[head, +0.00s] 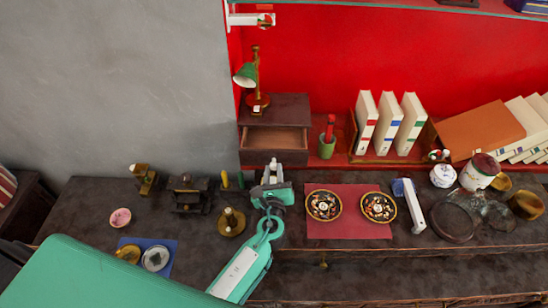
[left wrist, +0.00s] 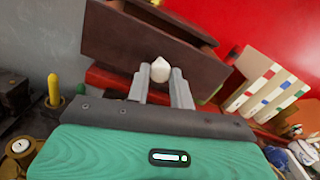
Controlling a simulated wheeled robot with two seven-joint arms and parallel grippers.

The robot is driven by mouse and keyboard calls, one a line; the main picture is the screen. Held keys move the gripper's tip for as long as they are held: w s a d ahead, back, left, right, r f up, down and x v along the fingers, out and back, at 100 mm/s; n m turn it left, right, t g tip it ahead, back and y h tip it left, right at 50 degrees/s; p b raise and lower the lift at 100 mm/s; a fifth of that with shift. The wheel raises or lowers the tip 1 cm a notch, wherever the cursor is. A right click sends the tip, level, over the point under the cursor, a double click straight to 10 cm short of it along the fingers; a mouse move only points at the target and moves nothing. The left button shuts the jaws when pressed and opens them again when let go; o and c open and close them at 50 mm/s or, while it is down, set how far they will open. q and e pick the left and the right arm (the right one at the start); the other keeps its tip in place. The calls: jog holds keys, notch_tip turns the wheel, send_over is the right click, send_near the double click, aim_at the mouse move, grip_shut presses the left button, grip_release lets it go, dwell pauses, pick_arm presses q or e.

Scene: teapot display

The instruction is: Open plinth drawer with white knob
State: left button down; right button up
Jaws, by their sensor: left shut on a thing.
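The dark brown plinth (head: 282,107) stands at the back of the dark table, under a green lamp. Its drawer (head: 258,158) is pulled out part way, and the lighter inside of the drawer shows from above. The white knob (left wrist: 160,70) sits on the brown drawer front (left wrist: 128,48) in the left wrist view. My left gripper (head: 273,165) is in front of the drawer, with its two fingers on either side of the knob; it is shut on the knob. The fingers hide the knob in the head view. My right gripper is not in view.
A green lamp (head: 246,76) stands on the plinth. A green cup (head: 326,147) and a book rack (head: 429,137) are to the right. Two patterned plates lie on a red mat (head: 343,231). A brass bell-like piece (head: 231,222) and small ornaments stand left of my gripper.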

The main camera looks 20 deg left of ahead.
pick_arm(q)
jog(key=shift+s+d, duration=0.15)
jog(key=shift+s, duration=0.4)
jog(key=shift+s+f, duration=0.1)
jog(key=shift+s, duration=0.1)
jog(key=shift+s+d, duration=0.15)
jog(key=shift+s, duration=0.25)
jog(key=c, duration=1.2)
grip_release()
jog(key=shift+c, duration=0.2)
jog(key=shift+o, duration=0.2)
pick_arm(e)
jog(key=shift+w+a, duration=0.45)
pick_arm(q)
jog(key=shift+s, duration=0.1)
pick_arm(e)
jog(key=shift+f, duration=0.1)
